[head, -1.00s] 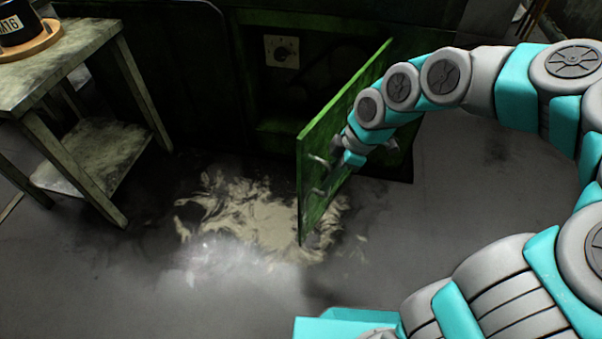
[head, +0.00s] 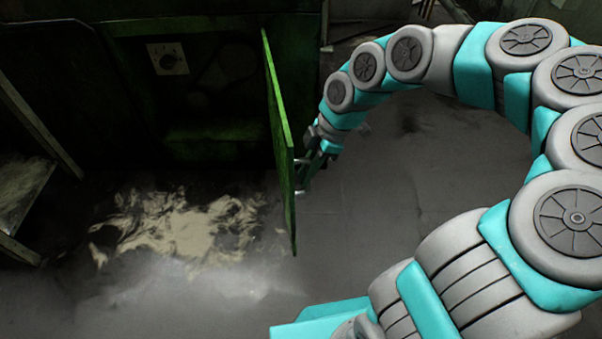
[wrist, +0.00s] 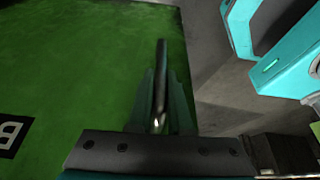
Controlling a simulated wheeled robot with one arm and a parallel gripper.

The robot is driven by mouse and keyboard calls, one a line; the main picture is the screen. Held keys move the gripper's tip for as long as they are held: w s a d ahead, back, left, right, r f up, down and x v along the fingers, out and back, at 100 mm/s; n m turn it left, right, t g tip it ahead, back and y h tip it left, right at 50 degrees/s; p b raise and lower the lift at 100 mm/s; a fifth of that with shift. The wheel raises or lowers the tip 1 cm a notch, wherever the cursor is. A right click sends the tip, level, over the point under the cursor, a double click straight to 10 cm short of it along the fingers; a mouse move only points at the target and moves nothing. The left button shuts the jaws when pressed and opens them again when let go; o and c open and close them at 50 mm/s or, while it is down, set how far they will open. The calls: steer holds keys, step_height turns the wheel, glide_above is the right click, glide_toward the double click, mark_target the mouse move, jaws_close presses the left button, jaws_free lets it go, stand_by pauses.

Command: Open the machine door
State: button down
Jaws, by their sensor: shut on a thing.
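The green machine door (head: 281,140) stands swung out from the dark machine (head: 130,90), seen nearly edge-on in the head view. The opening beside it shows a dark inside with a dial plate (head: 168,58). My gripper (head: 306,165) is at the door's right face, near its free edge, shut on the door handle. In the wrist view the green door panel (wrist: 60,70) fills the left side, and the metal bar handle (wrist: 160,80) runs between my gripper's fingers (wrist: 160,115). The handle's far mount is hidden in the head view.
A pale spill (head: 190,225) lies on the floor before the machine. A worn table (head: 35,125) stands at the left edge. The grey floor (head: 390,190) right of the door is clear except for my arm.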

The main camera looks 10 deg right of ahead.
stand_by(0.3)
steer(key=c, duration=0.8)
jaws_free()
steer(key=shift+c, duration=0.2)
steer(key=shift+d+r, duration=0.1)
steer(key=v, duration=0.7)
steer(key=shift+r+p, duration=0.3)
steer(key=shift+p, duration=0.1)
steer(key=shift+d, duration=0.1)
